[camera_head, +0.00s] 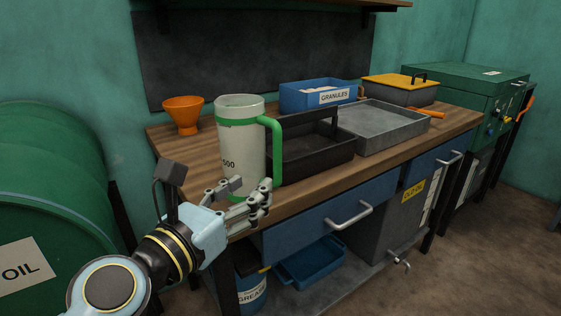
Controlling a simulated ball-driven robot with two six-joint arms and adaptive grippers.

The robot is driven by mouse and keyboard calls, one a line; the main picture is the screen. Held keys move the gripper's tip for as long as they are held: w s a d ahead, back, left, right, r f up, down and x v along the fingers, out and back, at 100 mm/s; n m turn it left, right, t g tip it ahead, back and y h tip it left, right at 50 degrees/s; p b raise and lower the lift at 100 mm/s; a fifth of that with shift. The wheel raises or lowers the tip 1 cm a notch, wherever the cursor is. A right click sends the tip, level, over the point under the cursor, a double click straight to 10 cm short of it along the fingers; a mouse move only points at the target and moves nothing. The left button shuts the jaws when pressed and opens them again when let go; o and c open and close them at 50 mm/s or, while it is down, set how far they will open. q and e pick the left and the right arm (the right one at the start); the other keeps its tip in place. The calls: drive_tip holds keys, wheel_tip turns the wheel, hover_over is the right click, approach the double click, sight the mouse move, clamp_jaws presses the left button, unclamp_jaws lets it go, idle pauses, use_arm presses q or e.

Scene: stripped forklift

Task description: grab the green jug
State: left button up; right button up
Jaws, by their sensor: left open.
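The jug (238,150) stands upright near the front left of the wooden workbench (328,188). It has a whitish body with dark numbers, a green band near the rim and a green handle (276,150) on its right side. My left gripper (262,195) is open at the bench's front edge, in front of the jug's lower part. Its fingers overlap the jug's base in the picture, and I cannot tell whether they touch it. The jug's lowest part is partly hidden behind the gripper. My right gripper is not in view.
An orange funnel (183,114) stands behind left of the jug. A black tray (318,158) sits close on its right, then a grey tray (385,125). A blue granules bin (292,97) is behind. A green oil drum (50,190) stands left of the bench.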

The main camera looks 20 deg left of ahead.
sight(275, 149)
use_arm(q)
drive_tip(key=w, duration=0.1)
drive_tip(key=w+d+r, duration=0.1)
drive_tip(key=w, duration=0.1)
drive_tip(key=w+r+p, duration=0.1)
drive_tip(key=w, duration=0.1)
drive_tip(key=shift+w+d+r, duration=0.1)
drive_tip(key=shift+w+d, duration=0.1)
drive_tip(key=x, duration=0.5)
drive_tip(key=shift+w+a+r, duration=0.2)
drive_tip(key=shift+a+r, duration=0.1)
drive_tip(key=shift+a, duration=0.05)
clamp_jaws()
